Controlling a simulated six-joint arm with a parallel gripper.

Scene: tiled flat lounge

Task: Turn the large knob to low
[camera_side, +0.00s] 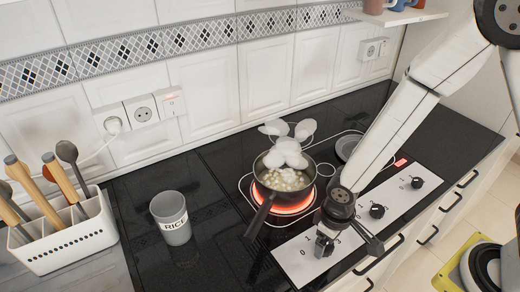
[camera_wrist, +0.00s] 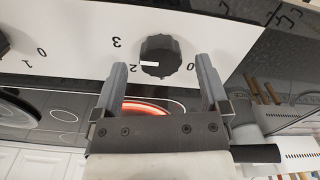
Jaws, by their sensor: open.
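The black knob (camera_wrist: 160,56) fills the upper middle of the wrist view, on a white panel with upside-down numbers. Its white mark points left, towards the 2. The 3 is at its upper left and a 0 at its right. My gripper (camera_wrist: 162,70) is open, with one finger to each side of the knob. I cannot tell if they touch it. In the side view this appears to be the nearest knob (camera_side: 325,245) on the panel (camera_side: 345,229), partly hidden by my gripper.
Two more knobs, the middle (camera_side: 377,211) and far (camera_side: 416,182), sit along the panel. A steaming pan (camera_side: 268,190) stands on a glowing burner (camera_side: 292,209), its handle towards the front. A RICE cup (camera_side: 172,222) and a white utensil holder (camera_side: 70,245) stand left.

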